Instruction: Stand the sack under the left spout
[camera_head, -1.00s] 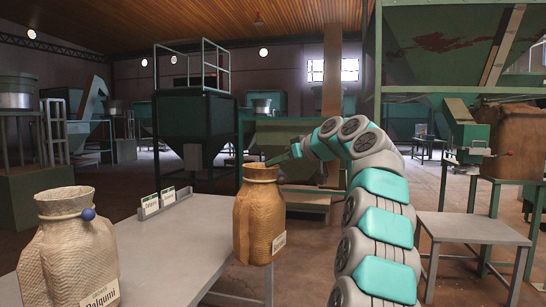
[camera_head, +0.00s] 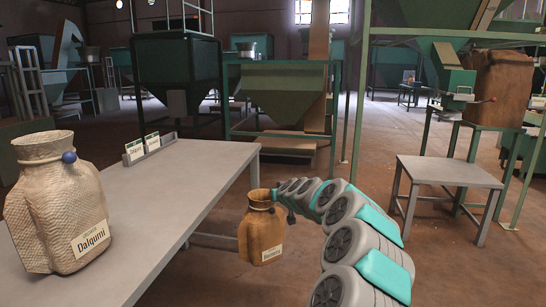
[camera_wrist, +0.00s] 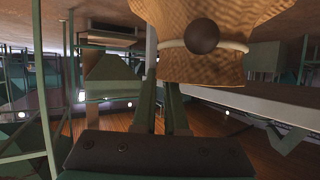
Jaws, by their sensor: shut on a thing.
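A brown sack (camera_head: 261,235) with a label too small to read hangs beyond the right edge of the long grey table. My gripper (camera_head: 280,197) is shut on it near its neck. In the wrist view the held sack (camera_wrist: 215,65) has a pale cord and a dark ball, with my fingers (camera_wrist: 174,90) against it. A paler sack labelled Dalqumi (camera_head: 60,205), with a blue ball at its neck, stands upright on the table (camera_head: 170,215). A green spout (camera_head: 450,80) with a red-tipped lever is at the right; I cannot tell if it is the left one.
A small grey table (camera_head: 445,172) stands in front of that spout. A large brown container (camera_head: 500,85) is to its right. Label cards (camera_head: 142,148) stand in a holder on the long table. Green hoppers and frames (camera_head: 280,85) stand behind. Floor between the two tables is clear.

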